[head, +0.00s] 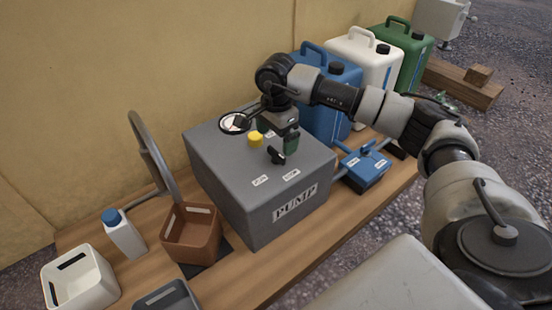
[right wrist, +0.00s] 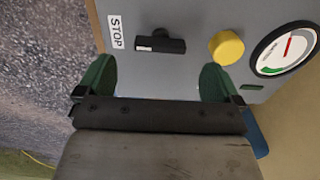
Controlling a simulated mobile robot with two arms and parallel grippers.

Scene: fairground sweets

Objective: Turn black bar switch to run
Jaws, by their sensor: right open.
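The black bar switch (head: 275,155) is on the top face of the grey pump box (head: 230,180). In the right wrist view the bar (right wrist: 162,42) lies roughly crosswise, its white-marked end towards the STOP label (right wrist: 116,32). In the head view the RUN label (head: 260,181) and the STOP label (head: 291,175) lie on the near side of the switch. My right gripper (head: 290,143) is over the box, close to the switch. Its green fingers (right wrist: 156,72) are apart with nothing between them, and the bar shows just beyond their tips. My left gripper is not in view.
A yellow button (head: 255,139) and a round gauge (head: 234,123) sit beside the switch. A blue valve box (head: 364,168) stands right of the pump. Jerrycans (head: 362,62) stand behind. A brown bin (head: 190,238) and a white bottle (head: 124,236) are at left.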

